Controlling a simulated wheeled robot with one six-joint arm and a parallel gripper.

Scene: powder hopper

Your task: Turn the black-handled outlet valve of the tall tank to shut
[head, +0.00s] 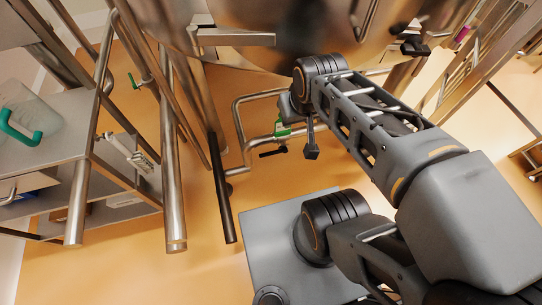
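The tall steel tank (270,45) fills the top of the head view; only its lower part shows, and it is blurred. Below it, a bent steel pipe (241,118) carries a small green part (282,130) and a short black lever (272,152). Another black fitting (415,47) sits at the tank's right side; I cannot tell which black part is the outlet valve's handle. My gripper (297,112) is at the end of my arm, close to the green part and partly hidden by my wrist. Its fingers are too small to tell open from shut, and contact is unclear.
Steel posts (173,180) and a black bar (222,190) stand left of the pipe. Metal framing (500,50) stands at the right. Orange floor (130,260) is open at the lower left.

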